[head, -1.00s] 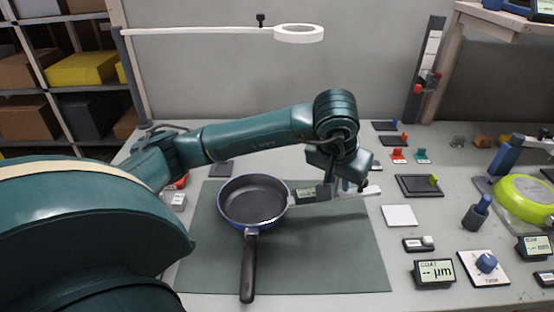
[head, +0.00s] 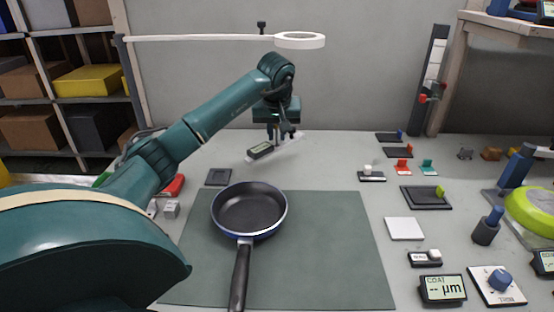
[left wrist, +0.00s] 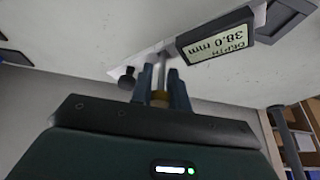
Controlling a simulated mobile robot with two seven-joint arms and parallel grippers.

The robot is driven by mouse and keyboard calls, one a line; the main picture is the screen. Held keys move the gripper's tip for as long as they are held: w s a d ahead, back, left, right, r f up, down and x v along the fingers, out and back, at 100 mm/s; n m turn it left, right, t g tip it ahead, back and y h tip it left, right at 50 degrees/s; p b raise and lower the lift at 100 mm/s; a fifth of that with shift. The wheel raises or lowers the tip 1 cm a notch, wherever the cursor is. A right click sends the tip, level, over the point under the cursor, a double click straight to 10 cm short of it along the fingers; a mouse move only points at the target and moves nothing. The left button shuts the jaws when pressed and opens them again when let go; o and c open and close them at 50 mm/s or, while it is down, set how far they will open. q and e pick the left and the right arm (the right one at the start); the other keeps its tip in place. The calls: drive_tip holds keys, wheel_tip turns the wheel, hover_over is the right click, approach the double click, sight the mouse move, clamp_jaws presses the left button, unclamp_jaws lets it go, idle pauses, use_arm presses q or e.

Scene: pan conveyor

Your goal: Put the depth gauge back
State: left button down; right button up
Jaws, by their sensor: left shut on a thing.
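The depth gauge, with a dark display housing and a pale beam, is in my left gripper (head: 281,138), behind the pan (head: 249,210) in the head view. The gauge's display (head: 261,150) faces up there. In the left wrist view the gauge (left wrist: 215,45) reads "DEPTH 38.0 mm", and the fingers (left wrist: 161,85) are shut on it. It appears held above the bench; the exact height is unclear. A dark square tray (head: 218,177) lies on the bench to the left of the gauge, apart from it. My right gripper is not in view.
The pan sits on a green mat (head: 330,270). A ring lamp (head: 300,40) hangs above the back of the bench. Several gauges and holders stand on the right, including a coating gauge (head: 442,289).

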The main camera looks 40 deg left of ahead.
sight(277, 146)
use_arm(q)
wheel_tip(277, 146, down, 3)
drive_tip(key=shift+r, duration=0.1)
wheel_tip(277, 146, down, 3)
drive_tip(key=shift+f+b, duration=0.1)
drive_tip(key=shift+b, duration=0.2)
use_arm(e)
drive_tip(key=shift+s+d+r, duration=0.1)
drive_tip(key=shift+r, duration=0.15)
use_arm(q)
drive_tip(key=shift+f, duration=0.1)
drive_tip(key=c, duration=1.6)
unclamp_jaws()
drive_tip(key=shift+o, duration=1.3)
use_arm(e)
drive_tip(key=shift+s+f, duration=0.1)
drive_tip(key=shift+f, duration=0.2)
use_arm(q)
drive_tip(key=p+v, duration=0.1)
drive_tip(key=v, duration=1.1)
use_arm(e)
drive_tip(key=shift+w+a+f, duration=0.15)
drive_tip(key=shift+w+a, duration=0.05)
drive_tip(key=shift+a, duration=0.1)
